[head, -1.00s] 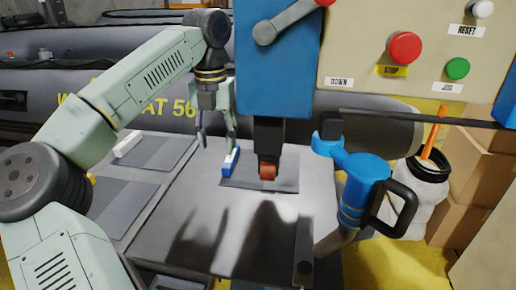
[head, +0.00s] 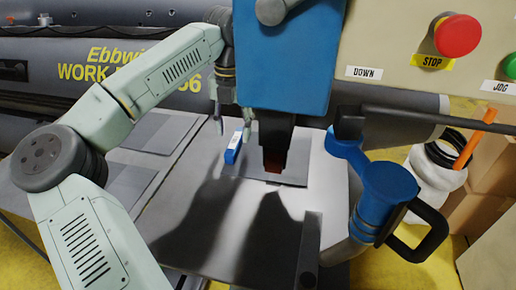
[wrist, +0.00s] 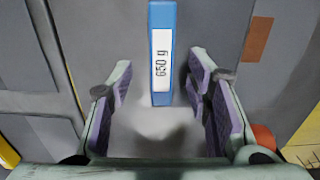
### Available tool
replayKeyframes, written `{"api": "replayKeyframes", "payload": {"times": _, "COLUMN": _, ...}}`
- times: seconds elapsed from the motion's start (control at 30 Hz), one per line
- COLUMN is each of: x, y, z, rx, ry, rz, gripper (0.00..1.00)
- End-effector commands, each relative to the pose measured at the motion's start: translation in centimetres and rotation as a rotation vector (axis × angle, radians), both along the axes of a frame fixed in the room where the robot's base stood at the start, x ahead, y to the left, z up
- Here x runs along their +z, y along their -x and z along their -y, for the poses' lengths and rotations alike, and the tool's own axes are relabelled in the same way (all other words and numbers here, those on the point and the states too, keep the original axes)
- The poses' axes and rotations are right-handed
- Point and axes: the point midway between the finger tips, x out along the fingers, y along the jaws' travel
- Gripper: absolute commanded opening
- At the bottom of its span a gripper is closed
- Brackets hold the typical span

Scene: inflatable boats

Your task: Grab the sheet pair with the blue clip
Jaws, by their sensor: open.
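The blue clip (head: 234,149) with a white label sits at the left edge of a dark grey sheet pair (head: 292,172) on the metal table. In the wrist view the clip (wrist: 162,85) is labelled "650 g" and points toward my gripper (wrist: 163,90). My gripper is open and empty, its purple-padded fingers on either side of the clip's near end. I cannot tell whether they touch it.
The blue machine head (head: 286,60) stands over the sheet pair, close right of my gripper. A blue-handled arm (head: 385,190) is at the right. Other grey sheets (head: 162,132) lie at the left. A white container (head: 436,170) stands far right. The table's front left is clear.

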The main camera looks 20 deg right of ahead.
Motion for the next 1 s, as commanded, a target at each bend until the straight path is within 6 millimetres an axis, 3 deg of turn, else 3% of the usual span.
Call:
{"api": "replayKeyframes", "payload": {"times": 0.3, "x": -4.0, "y": 0.2, "z": 0.1, "rx": 0.0, "ry": 0.001, "rz": -0.003, "gripper": 0.45}}
{"api": "replayKeyframes", "payload": {"times": 0.57, "x": -4.3, "y": 0.2, "z": 0.1, "rx": 0.0, "ry": 0.0, "rz": -0.001, "gripper": 0.45}}
{"api": "replayKeyframes", "payload": {"times": 1.0, "x": -4.3, "y": 0.2, "z": 0.1, "rx": -0.001, "ry": 0.0, "rz": -0.001, "gripper": 0.16}}
